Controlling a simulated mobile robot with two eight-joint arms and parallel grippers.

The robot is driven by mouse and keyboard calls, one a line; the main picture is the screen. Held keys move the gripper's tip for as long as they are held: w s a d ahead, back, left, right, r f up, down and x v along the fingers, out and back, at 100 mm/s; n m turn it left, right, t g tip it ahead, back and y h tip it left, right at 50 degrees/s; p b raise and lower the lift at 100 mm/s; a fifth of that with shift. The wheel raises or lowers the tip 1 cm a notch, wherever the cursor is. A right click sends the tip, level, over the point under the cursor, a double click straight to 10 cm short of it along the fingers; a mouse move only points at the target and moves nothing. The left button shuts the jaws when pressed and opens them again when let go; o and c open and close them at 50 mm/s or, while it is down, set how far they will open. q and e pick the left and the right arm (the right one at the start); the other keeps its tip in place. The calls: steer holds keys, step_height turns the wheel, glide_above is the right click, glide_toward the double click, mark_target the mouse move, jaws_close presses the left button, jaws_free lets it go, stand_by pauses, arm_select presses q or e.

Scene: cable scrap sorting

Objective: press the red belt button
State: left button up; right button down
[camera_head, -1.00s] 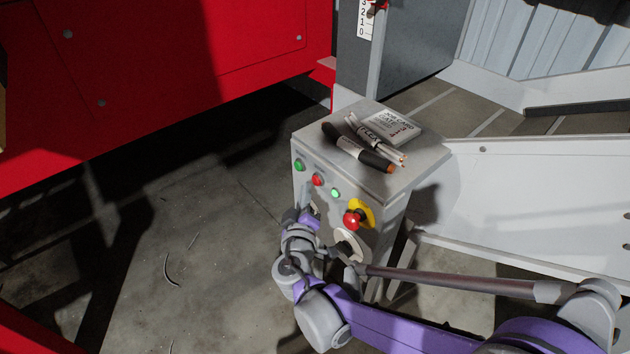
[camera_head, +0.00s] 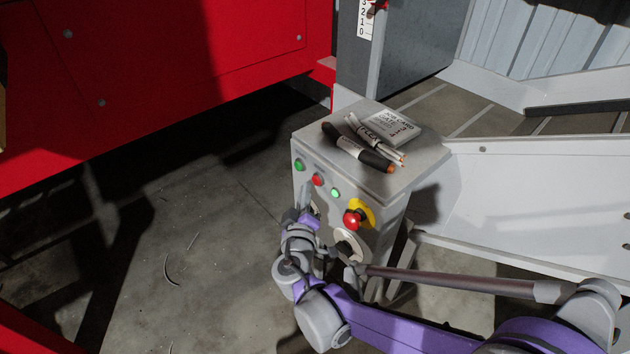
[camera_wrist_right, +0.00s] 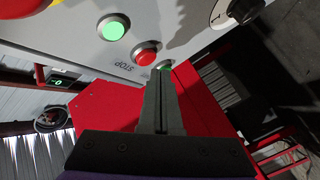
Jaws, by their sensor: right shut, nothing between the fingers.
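The red button (camera_head: 317,180) sits between two green buttons on the sloped face of a grey control box (camera_head: 420,160). In the right wrist view the red button (camera_wrist_right: 147,53) has the word STOP beside it. My right gripper (camera_head: 305,190) is shut and empty, with its fingertips just below the button row. In the right wrist view its fingertips (camera_wrist_right: 160,72) overlap one green button (camera_wrist_right: 166,67), close beside the red one. I cannot tell whether they touch the panel. My left gripper is not in view.
A lit green button (camera_head: 336,193) and a red mushroom button (camera_head: 352,219) on yellow are to the right. Markers (camera_head: 360,150) and a job card (camera_head: 392,128) lie on the box. A slatted belt (camera_head: 440,108) runs behind; a red machine (camera_head: 150,70) stands at left.

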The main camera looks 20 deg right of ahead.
steer(key=shift+d, duration=0.1)
stand_by(0.7)
steer(key=shift+w+d, duration=0.15)
steer(key=shift+d, duration=0.15)
steer(key=shift+w+d, duration=0.15)
steer(key=shift+d, duration=0.3)
stand_by(0.7)
steer(key=shift+a, duration=0.1)
steer(key=shift+s+a, duration=0.3)
steer(key=shift+a, duration=0.4)
steer(key=shift+a, duration=0.1)
steer(key=a, duration=0.1)
steer(key=s+a, duration=0.1)
steer(key=a, duration=0.2)
steer(key=shift+s+a+p, duration=0.3)
steer(key=shift+s+p, duration=0.05)
steer(key=shift+p, duration=0.05)
stand_by(0.6)
